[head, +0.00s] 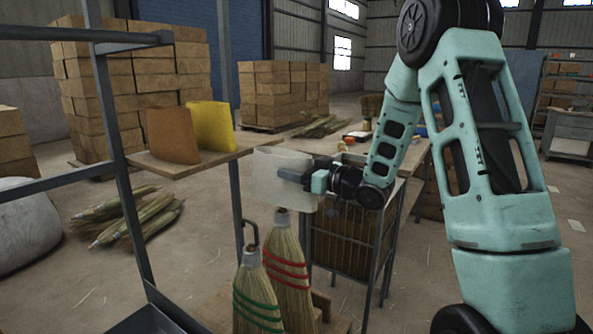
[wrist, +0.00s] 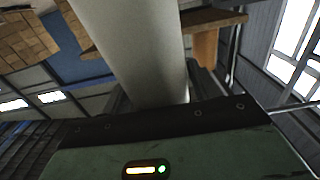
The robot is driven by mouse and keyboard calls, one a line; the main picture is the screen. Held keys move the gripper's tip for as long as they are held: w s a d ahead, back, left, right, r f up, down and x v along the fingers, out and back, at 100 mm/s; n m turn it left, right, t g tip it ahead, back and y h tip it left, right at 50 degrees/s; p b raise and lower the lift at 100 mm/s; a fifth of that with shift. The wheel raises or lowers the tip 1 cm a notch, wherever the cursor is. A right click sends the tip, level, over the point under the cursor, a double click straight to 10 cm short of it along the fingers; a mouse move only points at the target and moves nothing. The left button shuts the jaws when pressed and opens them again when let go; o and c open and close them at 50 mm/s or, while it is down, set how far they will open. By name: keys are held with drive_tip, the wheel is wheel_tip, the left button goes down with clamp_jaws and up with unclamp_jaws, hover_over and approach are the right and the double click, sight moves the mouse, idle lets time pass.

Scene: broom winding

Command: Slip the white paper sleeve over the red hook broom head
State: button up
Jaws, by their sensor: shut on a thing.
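The white paper sleeve (head: 268,178) is held upright by my gripper (head: 300,178), which is shut on its right edge. In the wrist view the sleeve (wrist: 137,45) fills the upper middle, between the jaws. The broom with red bands (head: 287,265) stands upright below, and its grey top (head: 282,216) is just under the sleeve's lower edge. I cannot tell whether the sleeve's bottom touches that top. The red broom's bristles are uncovered. The broom with green bands (head: 257,295) stands in front and to the left of it, also bare.
A brown sleeve (head: 172,135) and a yellow sleeve (head: 213,126) stand on a wooden shelf (head: 190,160) to the left. A metal frame post (head: 112,170) rises at the left. A wire-sided bin (head: 345,240) stands right of the brooms, near a cluttered table (head: 420,150).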

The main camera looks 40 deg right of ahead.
drive_tip(key=shift+f, duration=0.3)
drive_tip(key=b, duration=0.7)
hover_over(296, 244)
wheel_tip(296, 244, down, 9)
idle(1.0)
drive_tip(key=shift+s, duration=0.1)
drive_tip(key=shift+f+b, duration=5.1)
drive_tip(key=shift+f, duration=1.3)
drive_tip(key=shift+f+b, duration=4)
drive_tip(key=shift+f, duration=1.45)
